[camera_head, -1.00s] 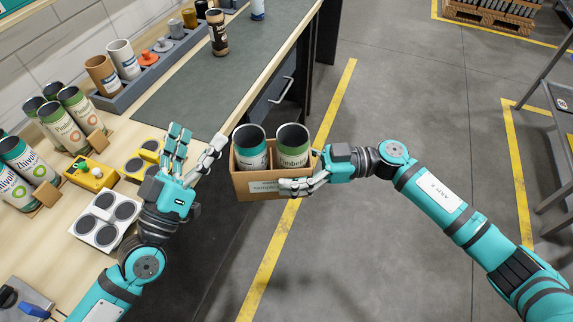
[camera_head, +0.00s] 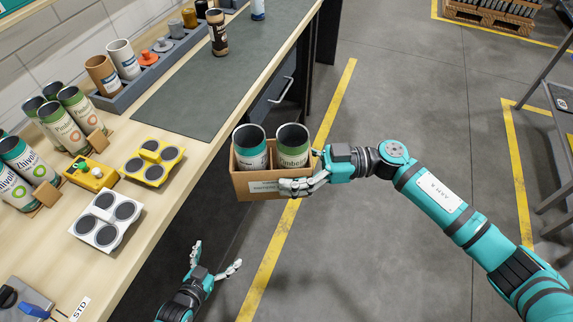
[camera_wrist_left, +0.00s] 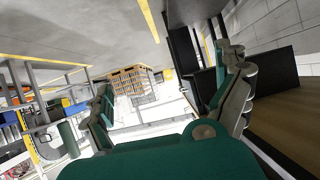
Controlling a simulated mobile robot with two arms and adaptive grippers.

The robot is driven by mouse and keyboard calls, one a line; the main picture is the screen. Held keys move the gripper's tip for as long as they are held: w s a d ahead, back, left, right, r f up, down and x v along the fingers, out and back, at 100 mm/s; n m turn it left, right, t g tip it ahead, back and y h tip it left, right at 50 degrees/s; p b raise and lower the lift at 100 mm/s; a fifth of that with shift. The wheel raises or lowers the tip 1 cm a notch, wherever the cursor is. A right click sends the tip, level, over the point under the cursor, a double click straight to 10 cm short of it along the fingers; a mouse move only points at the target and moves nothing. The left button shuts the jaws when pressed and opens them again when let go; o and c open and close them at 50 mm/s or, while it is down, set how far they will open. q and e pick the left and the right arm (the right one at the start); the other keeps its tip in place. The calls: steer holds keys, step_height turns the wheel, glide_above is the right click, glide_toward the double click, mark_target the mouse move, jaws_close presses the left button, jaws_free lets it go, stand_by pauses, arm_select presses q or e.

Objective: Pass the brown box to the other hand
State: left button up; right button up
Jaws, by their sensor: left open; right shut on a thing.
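The brown box (camera_head: 262,187) is an open carton with a white label on its front and two cans standing in it, a teal-labelled can (camera_head: 250,150) and a green-labelled can (camera_head: 292,147). My right gripper (camera_head: 300,186) is shut on the box at its right side and holds it in the air beside the table. My left gripper (camera_head: 214,262) is open and empty, below and to the left of the box, apart from it. In the left wrist view its fingers (camera_wrist_left: 168,100) are spread with nothing between them.
The wooden table (camera_head: 150,225) runs along the left, its edge close to the box. On it stand a white can holder (camera_head: 106,218), a yellow can holder (camera_head: 152,162), several green-labelled cans and a grey-green mat (camera_head: 190,95).

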arm_select(q)
steer(key=s+a+f+g+y, duration=0.25)
steer(key=s+f+g, duration=0.25)
steer(key=s+f, duration=0.8)
steer(key=s+f+g, duration=0.3)
steer(key=s+f, duration=0.2)
steer(key=s, duration=0.3)
steer(key=s+f+n+g, duration=0.1)
steer(key=s+f+g, duration=0.2)
steer(key=s+f, duration=0.3)
steer(key=s+y, duration=0.1)
steer(key=s, duration=0.2)
steer(key=shift+a, duration=0.3)
